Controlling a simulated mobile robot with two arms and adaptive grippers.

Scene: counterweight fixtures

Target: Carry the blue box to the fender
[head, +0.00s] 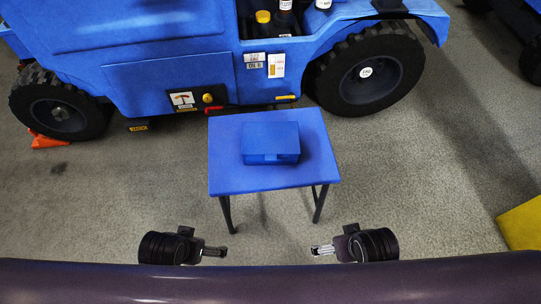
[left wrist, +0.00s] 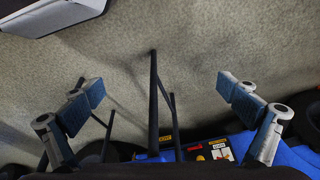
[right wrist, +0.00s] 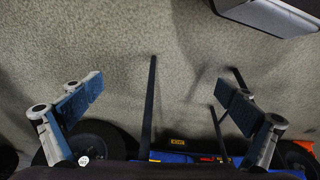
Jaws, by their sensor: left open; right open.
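The blue box (head: 271,143) rests on a small blue table (head: 228,175) with dark legs, in the middle of the head view. Behind it stands a blue vehicle; its blue fender (head: 428,14) curves over the right wheel. My left gripper (head: 221,251) and my right gripper (head: 316,249) are on the near side of the table, apart from the box. The left wrist view shows my left gripper (left wrist: 162,92) with its fingers wide apart and nothing between them but background. The right wrist view shows my right gripper (right wrist: 156,97) likewise open and empty. The box shows in neither wrist view.
Black wheels (head: 368,70) flank the vehicle's side behind the table. Bottles (head: 264,20) stand in an open bay of the vehicle. An orange chock (head: 46,140) lies by the left wheel. A yellow block (head: 522,222) is at the right edge. Floor beside the table is clear.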

